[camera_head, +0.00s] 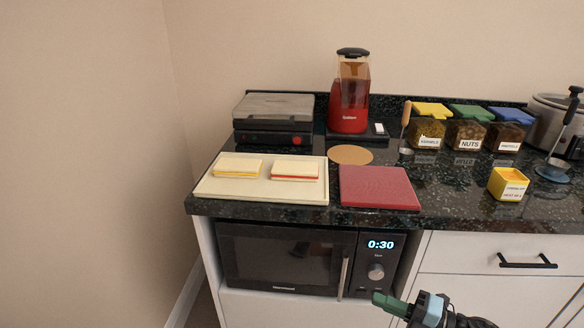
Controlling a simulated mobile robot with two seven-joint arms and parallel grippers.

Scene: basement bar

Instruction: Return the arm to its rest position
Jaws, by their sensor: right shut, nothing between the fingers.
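My right gripper (384,299) shows at the bottom of the head view, with green fingertips. It is shut and empty, in front of the lower cabinet and just below and right of the microwave handle. It appears apart from the counter and everything on it. Part of my right arm (428,309) runs off the bottom edge. My left gripper is out of view.
The dark counter (455,206) holds a cream board (262,192) with two sandwiches, a red board (378,188), a grill press (274,115), a red popcorn machine (349,95), lidded jars (468,133) and a yellow box (508,184). A microwave (290,260) reading 0:30 sits below.

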